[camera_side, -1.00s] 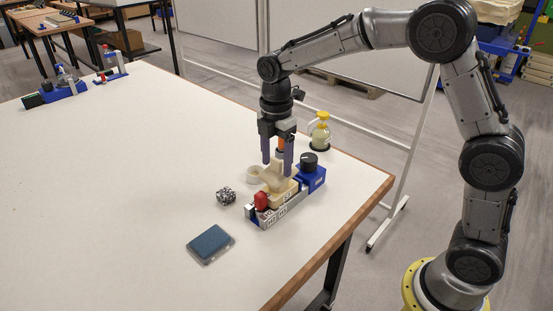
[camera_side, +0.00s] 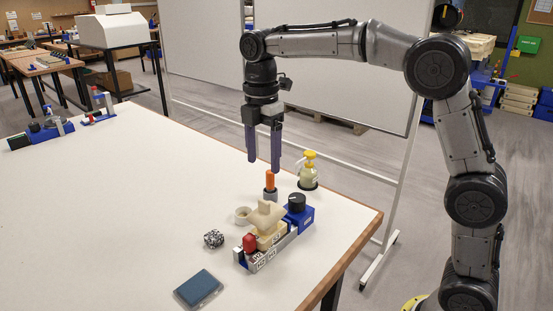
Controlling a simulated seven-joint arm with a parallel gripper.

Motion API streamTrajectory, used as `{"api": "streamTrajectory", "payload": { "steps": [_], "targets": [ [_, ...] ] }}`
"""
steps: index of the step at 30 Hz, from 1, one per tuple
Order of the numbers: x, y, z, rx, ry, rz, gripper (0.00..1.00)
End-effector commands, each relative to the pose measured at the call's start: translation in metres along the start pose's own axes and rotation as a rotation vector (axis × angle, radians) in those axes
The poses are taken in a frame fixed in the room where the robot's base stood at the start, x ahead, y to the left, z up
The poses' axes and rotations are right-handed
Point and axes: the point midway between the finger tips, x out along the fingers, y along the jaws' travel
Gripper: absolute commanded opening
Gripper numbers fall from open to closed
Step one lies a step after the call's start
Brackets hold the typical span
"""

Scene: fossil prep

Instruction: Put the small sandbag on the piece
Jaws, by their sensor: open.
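A small beige sandbag (camera_side: 265,215) with a stubby upright neck rests on top of a cream block-like piece (camera_side: 270,240), covering much of its upper face. The piece sits in a low grey-white holder (camera_side: 272,256) on the table. My gripper (camera_side: 264,166) points down with its two purple fingers apart and nothing between them. It is well above the sandbag and clear of it. An orange-topped cylinder (camera_side: 270,181) shows just below the fingertips in the picture.
A blue box with a black knob (camera_side: 298,213) adjoins the holder, and a red-topped item (camera_side: 249,242) is at its front. A white ring (camera_side: 242,215), speckled cube (camera_side: 213,239), blue-grey pad (camera_side: 198,289) and yellow-topped bottle (camera_side: 308,171) stand nearby.

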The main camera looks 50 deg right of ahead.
Motion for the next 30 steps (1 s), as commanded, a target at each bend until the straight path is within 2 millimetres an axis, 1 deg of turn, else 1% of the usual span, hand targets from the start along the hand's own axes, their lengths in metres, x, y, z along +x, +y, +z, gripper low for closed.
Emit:
{"api": "streamTrajectory", "payload": {
  "steps": [4, 6, 8, 10, 11, 14, 15, 17, 19, 22, 24, 27, 30],
  "targets": [
    [-0.002, 0.000, 0.000, 0.002, 0.000, 0.001, 0.70],
    [-0.005, -0.004, 0.001, 0.021, 0.001, 0.008, 0.70],
    [-0.009, -0.012, 0.003, 0.064, 0.003, 0.023, 0.70],
    [-0.016, -0.028, 0.006, 0.151, 0.008, 0.052, 0.70],
    [-0.019, -0.037, 0.008, 0.201, 0.012, 0.069, 0.70],
    [-0.027, -0.074, 0.016, 0.403, 0.036, 0.131, 0.70],
    [-0.028, -0.091, 0.019, 0.491, 0.050, 0.157, 0.70],
    [-0.028, -0.114, 0.023, 0.623, 0.075, 0.196, 0.70],
    [-0.024, -0.142, 0.027, 0.775, 0.110, 0.238, 0.70],
    [-0.013, -0.181, 0.032, 0.989, 0.171, 0.293, 0.70],
    [-0.002, -0.205, 0.035, 1.132, 0.219, 0.325, 0.70],
    [0.015, -0.233, 0.037, 1.302, 0.287, 0.360, 0.70],
    [0.030, -0.252, 0.039, 1.428, 0.341, 0.379, 0.70]
  ]
}}
